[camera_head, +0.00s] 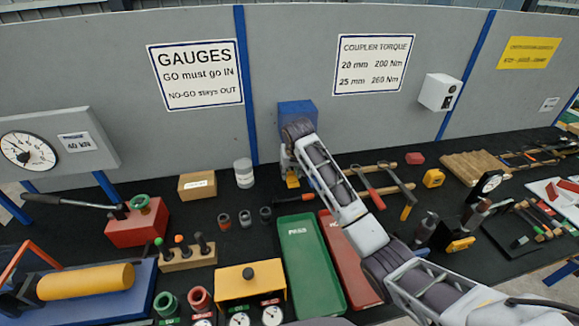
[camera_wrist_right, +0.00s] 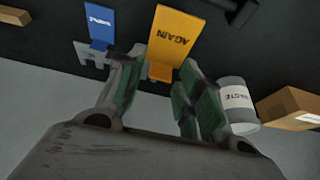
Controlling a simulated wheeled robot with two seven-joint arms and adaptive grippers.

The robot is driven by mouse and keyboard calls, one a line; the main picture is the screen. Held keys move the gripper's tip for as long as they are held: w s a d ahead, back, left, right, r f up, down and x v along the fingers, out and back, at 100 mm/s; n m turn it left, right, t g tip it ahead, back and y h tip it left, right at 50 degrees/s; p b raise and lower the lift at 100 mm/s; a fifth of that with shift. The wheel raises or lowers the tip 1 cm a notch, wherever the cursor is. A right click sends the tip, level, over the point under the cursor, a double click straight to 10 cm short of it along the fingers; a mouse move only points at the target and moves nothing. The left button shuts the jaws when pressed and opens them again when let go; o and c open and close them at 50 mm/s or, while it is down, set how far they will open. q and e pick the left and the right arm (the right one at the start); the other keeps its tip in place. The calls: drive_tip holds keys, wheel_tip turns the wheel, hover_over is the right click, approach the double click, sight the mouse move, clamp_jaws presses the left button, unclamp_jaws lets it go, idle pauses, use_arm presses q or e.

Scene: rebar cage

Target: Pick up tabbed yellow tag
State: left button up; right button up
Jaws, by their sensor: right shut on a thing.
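The yellow tag (camera_wrist_right: 178,37), printed AGAIN, has a wide body and a narrow tab (camera_wrist_right: 161,72) that points toward my right gripper. In the right wrist view my right gripper (camera_wrist_right: 158,80) has one finger on each side of the tab and is shut on it. In the head view the yellow tag (camera_head: 292,181) shows just below my right gripper (camera_head: 289,162), near the back of the dark table. My arm and gripper hide part of that spot. My left gripper is not in view.
A paste can (camera_head: 244,173) and a cardboard box (camera_head: 197,185) stand left of my gripper. A blue box (camera_head: 297,112) is behind it. Green (camera_head: 311,268) and red trays lie in front, partly under my arm.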

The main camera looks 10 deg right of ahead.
drive_tip(key=s+b, duration=0.1)
drive_tip(key=s, duration=1.2)
drive_tip(key=shift+s, duration=0.2)
idle(0.7)
